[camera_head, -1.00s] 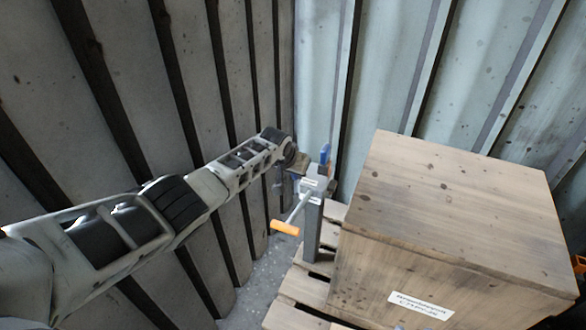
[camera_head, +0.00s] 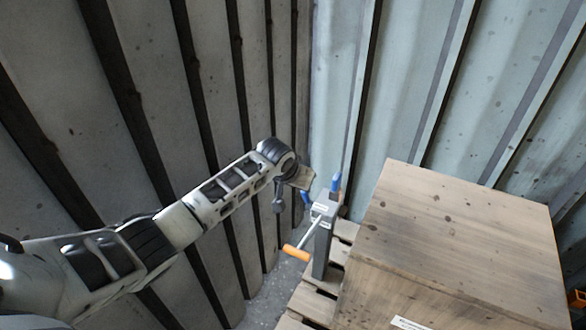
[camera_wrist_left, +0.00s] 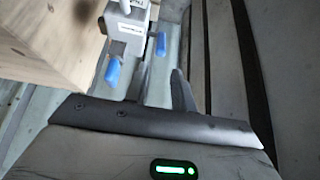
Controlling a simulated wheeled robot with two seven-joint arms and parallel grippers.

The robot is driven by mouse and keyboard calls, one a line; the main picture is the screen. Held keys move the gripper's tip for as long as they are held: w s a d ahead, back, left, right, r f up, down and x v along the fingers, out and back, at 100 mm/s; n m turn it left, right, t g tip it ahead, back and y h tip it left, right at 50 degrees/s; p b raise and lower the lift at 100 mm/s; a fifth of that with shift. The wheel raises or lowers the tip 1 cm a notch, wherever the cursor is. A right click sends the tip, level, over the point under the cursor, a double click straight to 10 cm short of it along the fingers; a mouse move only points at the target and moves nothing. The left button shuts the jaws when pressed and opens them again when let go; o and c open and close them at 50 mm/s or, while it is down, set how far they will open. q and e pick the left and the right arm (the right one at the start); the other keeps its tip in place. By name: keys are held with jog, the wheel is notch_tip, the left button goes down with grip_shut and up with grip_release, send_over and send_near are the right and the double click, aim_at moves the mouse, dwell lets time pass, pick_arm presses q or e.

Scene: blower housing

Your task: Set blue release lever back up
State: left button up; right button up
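A grey post (camera_head: 322,243) with a grey box head stands at the pallet's left edge. Two blue parts show at its top: an upright one (camera_head: 336,183) at the back right and a tilted one (camera_head: 306,198) on the left side. I cannot tell whether they belong to one lever. In the left wrist view, blue tips hang left (camera_wrist_left: 112,71) and right (camera_wrist_left: 161,44) beside the head (camera_wrist_left: 125,22). My left gripper (camera_head: 304,178) is just above and left of the post head. Its fingers (camera_wrist_left: 160,88) look apart, with nothing between them. My right gripper is out of view.
A crank with an orange handle (camera_head: 297,253) sticks out from the post toward the front left. A large wooden crate (camera_head: 460,225) sits on the pallet (camera_head: 306,303) to the right. Corrugated walls close off the back and left.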

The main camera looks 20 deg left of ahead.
pick_arm(q)
jog(key=p+v, duration=0.1)
jog(key=v, duration=0.3)
jog(key=shift+s+r, duration=0.15)
jog(key=shift+r, duration=0.05)
